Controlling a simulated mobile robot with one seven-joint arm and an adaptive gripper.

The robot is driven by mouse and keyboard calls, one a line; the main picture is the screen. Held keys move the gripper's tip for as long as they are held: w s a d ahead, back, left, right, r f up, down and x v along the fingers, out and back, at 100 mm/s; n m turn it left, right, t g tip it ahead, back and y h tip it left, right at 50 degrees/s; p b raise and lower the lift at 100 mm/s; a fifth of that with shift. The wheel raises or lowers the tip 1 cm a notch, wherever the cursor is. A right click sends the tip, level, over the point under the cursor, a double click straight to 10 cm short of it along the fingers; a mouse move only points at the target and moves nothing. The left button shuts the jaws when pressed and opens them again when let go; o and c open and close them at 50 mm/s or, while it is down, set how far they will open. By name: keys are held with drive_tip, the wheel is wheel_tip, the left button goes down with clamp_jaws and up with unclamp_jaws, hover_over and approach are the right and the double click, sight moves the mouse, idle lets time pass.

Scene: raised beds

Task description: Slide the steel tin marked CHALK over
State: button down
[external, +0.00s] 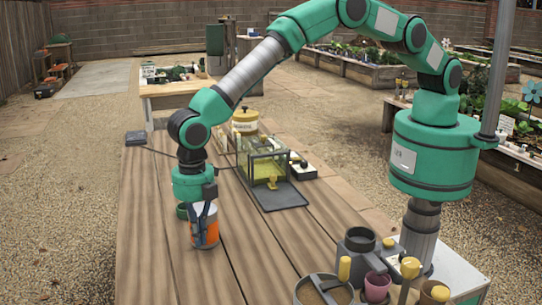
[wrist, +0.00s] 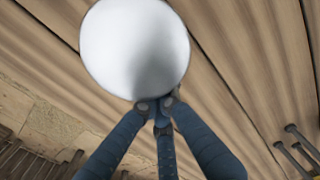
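In the wrist view a smooth round white-grey top (wrist: 135,48), apparently this tin's, fills the upper middle. My gripper (external: 204,211) points down at the tin, its dark blue fingers overlapping the tin's upper part in the external view. In the wrist view the fingers of my gripper (wrist: 160,103) come together at the near edge of the round top, not around it. Whether they touch it is unclear.
A grey pot (external: 322,290) and several small pots are at the front right.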

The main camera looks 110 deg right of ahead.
drive_tip(key=shift+a, duration=0.1)
drive_tip(key=shift+a, duration=0.5)
drive_tip(key=a, duration=0.3)
drive_tip(key=shift+a+f+b, duration=0.1)
drive_tip(key=shift+b, duration=0.25)
wheel_tip(320, 180, up, 10)
drive_tip(key=p, duration=0.1)
drive_tip(key=shift+d, duration=0.2)
